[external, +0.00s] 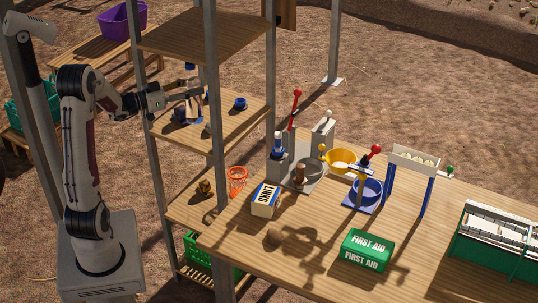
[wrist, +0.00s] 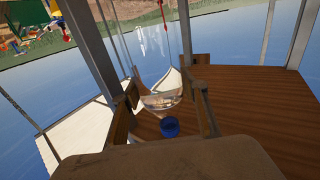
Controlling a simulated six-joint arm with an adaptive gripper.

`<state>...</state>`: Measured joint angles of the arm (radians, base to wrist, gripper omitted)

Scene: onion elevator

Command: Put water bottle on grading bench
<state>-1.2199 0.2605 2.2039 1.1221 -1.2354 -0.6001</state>
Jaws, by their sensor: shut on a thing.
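The water bottle (external: 193,106) is clear with a dark cap and stands about upright at the middle level of the wooden rack. In the wrist view the clear bottle (wrist: 160,84) is between the two fingers, with some liquid near its base. I cannot tell whether the base touches the shelf. The grading bench (external: 420,235) is the wooden table to the right, apart from the bottle.
A small blue cup (external: 240,103) sits on the same shelf (external: 228,124). Rack posts (external: 213,150) and an upper shelf (external: 190,38) surround the bottle. The bench holds a LINKS box (external: 265,200), a first aid box (external: 366,250), bowls and levers. Its front left is mostly clear.

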